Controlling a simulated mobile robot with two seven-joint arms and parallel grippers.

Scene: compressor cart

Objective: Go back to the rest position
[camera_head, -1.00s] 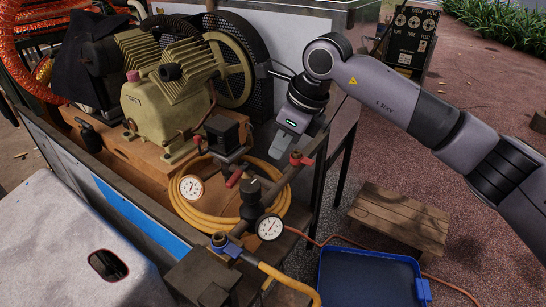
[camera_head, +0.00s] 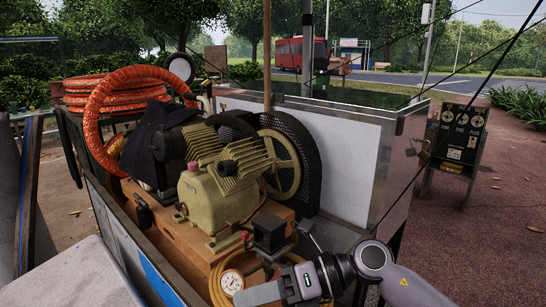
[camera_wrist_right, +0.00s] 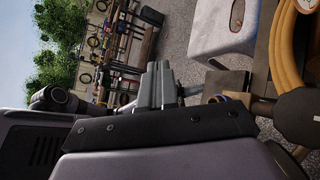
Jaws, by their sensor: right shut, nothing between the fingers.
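My right gripper (camera_head: 242,295) is at the bottom of the head view, in front of the compressor cart. Its grey fingers are shut, empty and point left. In the right wrist view the closed fingers (camera_wrist_right: 154,86) stand out with nothing between them. The green compressor (camera_head: 220,195) sits on its wooden base on the cart, behind the gripper. The gauge (camera_head: 232,281) and the yellow hose (camera_head: 218,262) are close by the gripper in the picture; I cannot tell the exact gap. My left gripper does not show.
A metal-edged panel (camera_head: 345,150) stands right of the compressor. An orange hose coil (camera_head: 105,95) lies at the back left. A black control box (camera_head: 458,135) stands on open paving at right. The wrist view shows a rack of tools (camera_wrist_right: 110,45) and a pale grey stool-like block (camera_wrist_right: 220,30).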

